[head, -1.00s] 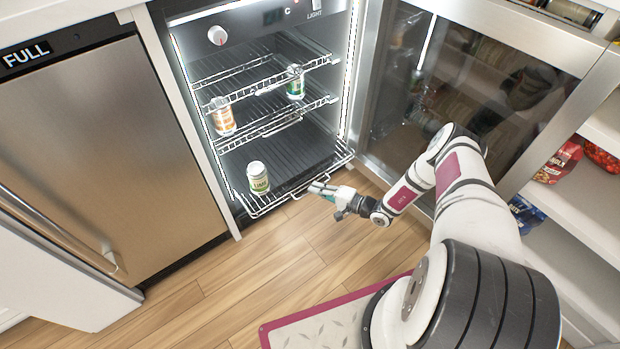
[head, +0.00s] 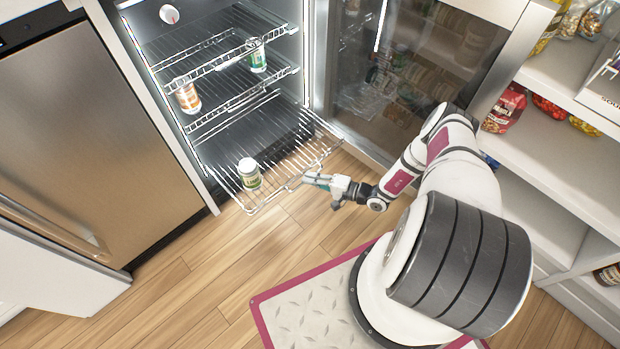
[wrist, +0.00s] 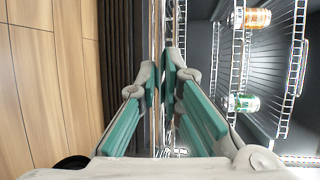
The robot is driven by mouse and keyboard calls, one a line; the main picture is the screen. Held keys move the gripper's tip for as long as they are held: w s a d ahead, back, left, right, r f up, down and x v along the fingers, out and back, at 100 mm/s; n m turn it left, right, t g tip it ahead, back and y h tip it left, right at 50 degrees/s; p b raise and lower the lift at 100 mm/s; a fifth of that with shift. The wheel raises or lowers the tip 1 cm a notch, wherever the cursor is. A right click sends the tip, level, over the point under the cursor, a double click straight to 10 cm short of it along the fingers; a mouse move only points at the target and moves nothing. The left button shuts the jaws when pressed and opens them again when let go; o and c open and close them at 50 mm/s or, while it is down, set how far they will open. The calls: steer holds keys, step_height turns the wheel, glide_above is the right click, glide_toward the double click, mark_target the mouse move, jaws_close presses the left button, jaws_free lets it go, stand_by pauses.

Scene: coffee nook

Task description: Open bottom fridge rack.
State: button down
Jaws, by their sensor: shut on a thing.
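The bottom fridge rack (head: 283,165) is a chrome wire shelf that sticks partly out of the open fridge over the floor. A white and green can (head: 249,174) stands upright on its left part. My gripper (head: 310,180) is at the rack's front edge and is shut on its front wire. In the wrist view my gripper (wrist: 164,72) shows its two green-padded fingers close together, with a thin rail between them. The exact contact is too small to see clearly.
The upper racks hold an orange can (head: 188,97) and a green can (head: 257,56). The fridge door (head: 420,50) stands open at the right, beside shelves with snack bags (head: 503,107). The wooden floor (head: 230,265) in front is clear.

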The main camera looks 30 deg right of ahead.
steer(key=c, duration=1.7)
jaws_free()
steer(key=shift+d, duration=0.1)
steer(key=v, duration=1.2)
steer(key=shift+f, duration=0.1)
